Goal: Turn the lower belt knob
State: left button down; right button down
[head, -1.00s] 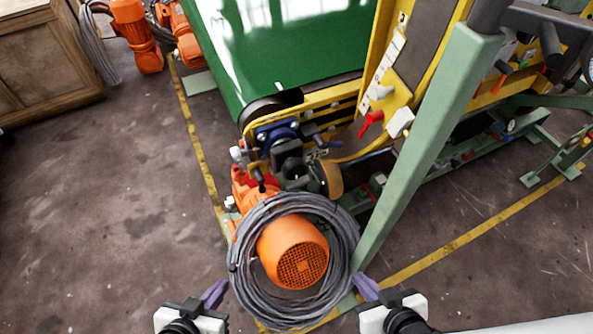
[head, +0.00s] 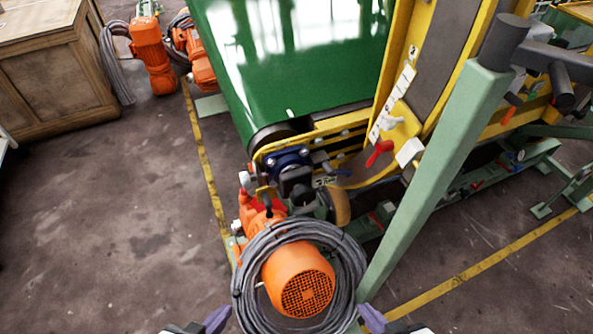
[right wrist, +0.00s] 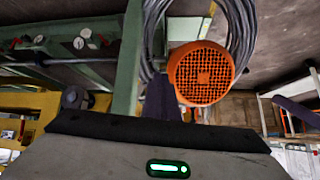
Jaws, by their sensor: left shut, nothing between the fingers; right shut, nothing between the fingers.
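The green belt (head: 300,60) runs on a yellow-framed conveyor at the top middle of the head view. At its near end are a red-handled knob (head: 379,152), a small black knob (head: 267,202) and a grey-white knob (head: 246,179). I cannot tell which one is the lower belt knob. In the right wrist view, a purple finger (right wrist: 161,103) points toward the motor.
The orange motor (head: 300,282), ringed by a grey cable coil (head: 249,290), stands between my grippers and the belt end. A green post (head: 435,175) rises right of the knobs. A wooden cabinet (head: 55,80) is at upper left. The left floor is clear.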

aim_at(301, 195)
jog(key=k, duration=1.3)
jog(key=u, duration=0.65)
jog(key=i, duration=1.2)
jog(key=z, duration=0.6)
